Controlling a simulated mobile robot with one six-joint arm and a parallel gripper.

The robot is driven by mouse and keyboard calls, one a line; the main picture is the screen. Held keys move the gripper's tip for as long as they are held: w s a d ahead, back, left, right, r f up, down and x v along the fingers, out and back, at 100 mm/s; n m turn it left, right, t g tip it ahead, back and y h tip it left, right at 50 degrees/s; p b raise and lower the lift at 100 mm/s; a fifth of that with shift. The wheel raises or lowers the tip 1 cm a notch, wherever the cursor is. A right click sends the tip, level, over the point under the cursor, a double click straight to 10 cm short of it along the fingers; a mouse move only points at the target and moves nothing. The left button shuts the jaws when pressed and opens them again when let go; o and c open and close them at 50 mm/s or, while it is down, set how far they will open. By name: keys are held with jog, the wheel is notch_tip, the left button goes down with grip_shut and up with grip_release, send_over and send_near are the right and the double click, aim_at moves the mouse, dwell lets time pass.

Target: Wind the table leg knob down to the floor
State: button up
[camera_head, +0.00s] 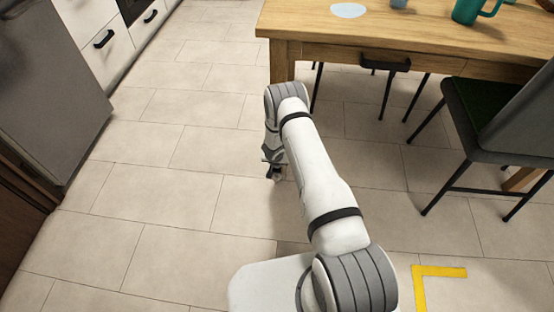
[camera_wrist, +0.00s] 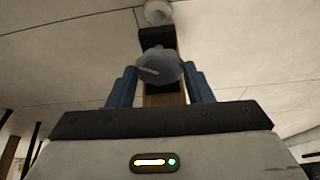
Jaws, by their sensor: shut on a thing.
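In the wrist view a grey, lobed knob (camera_wrist: 158,67) with a pale line on its face sits between the blue fingers of my gripper (camera_wrist: 161,78). My gripper is shut on the knob. Behind it a dark bracket (camera_wrist: 157,38) lies against the wooden table leg (camera_wrist: 160,100), and a pale round foot (camera_wrist: 157,12) shows beyond the bracket. I cannot tell whether the foot touches the floor. In the head view my gripper (camera_head: 273,170) is low near the floor, and my arm hides the knob and the lower leg. The wooden table (camera_head: 400,38) stands behind.
A dark chair (camera_head: 510,120) stands at the right of the table. Teal cups (camera_head: 467,12) and a pale disc (camera_head: 348,10) are on the tabletop. Grey and white cabinets (camera_head: 60,80) line the left. Open tiled floor (camera_head: 160,190) lies between, with a yellow corner mark (camera_head: 420,285) at the lower right.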

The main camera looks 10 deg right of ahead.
jog(key=shift+w+m+h, duration=0.15)
jog(key=shift+m+h, duration=0.15)
jog(key=shift+m, duration=0.4)
jog(key=shift+a+m+g+h+b, duration=0.1)
jog(key=shift+m+g+h+b, duration=0.3)
jog(key=shift+m, duration=0.7)
jog(key=shift+r, duration=0.1)
jog(key=o, duration=1)
jog(key=p+v, duration=0.3)
jog(key=v, duration=0.4)
jog(key=shift+r, duration=0.4)
jog(key=shift+a, duration=0.1)
